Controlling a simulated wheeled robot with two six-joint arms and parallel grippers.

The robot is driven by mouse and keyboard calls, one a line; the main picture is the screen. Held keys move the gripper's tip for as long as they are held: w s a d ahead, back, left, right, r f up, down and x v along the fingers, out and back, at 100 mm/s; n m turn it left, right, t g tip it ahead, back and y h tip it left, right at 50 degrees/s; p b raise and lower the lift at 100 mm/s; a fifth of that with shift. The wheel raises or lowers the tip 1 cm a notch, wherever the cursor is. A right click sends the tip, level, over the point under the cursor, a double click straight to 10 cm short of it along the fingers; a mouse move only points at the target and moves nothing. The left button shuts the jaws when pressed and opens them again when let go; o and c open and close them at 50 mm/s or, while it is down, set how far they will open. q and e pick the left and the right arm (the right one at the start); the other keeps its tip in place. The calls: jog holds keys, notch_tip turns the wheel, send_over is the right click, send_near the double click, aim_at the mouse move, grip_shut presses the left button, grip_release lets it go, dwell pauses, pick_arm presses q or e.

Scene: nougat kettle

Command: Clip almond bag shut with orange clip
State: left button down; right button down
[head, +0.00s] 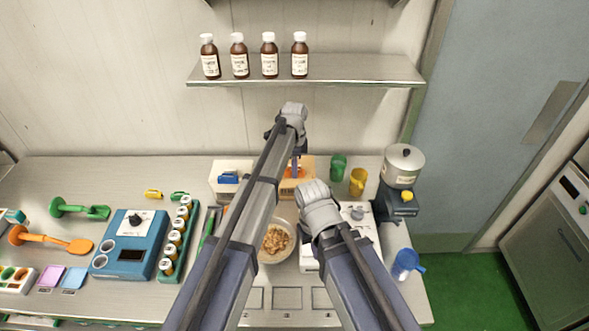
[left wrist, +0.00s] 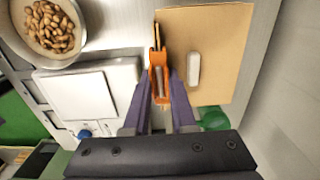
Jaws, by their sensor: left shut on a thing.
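The almond bag (left wrist: 225,50) is a flat tan paper bag with a pale label strip, on the back of the counter. It also shows in the head view (head: 308,164), partly hidden by my left arm. My left gripper (left wrist: 160,85) is shut on the orange clip (left wrist: 158,62), at the bag's left edge in the left wrist view. The clip overlaps or touches that edge; I cannot tell whether its jaws are around the paper. My right gripper (head: 320,208) is over the white scale, its fingers hidden by its own wrist.
A bowl of nuts (head: 277,241) and a white scale (head: 366,223) stand in front of the bag. Green (head: 338,167) and yellow (head: 358,181) cups and a grinder (head: 403,167) stand right. A white bag (head: 222,190) with a blue clip (head: 228,177) is left.

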pick_arm(q)
jog(key=shift+f+b, duration=0.4)
dwell(1.0)
jog(key=shift+c, duration=0.5)
grip_release()
dwell(0.4)
jog(key=shift+r, duration=0.15)
jog(key=shift+r+p, duration=3.4)
jog(key=shift+p, duration=0.15)
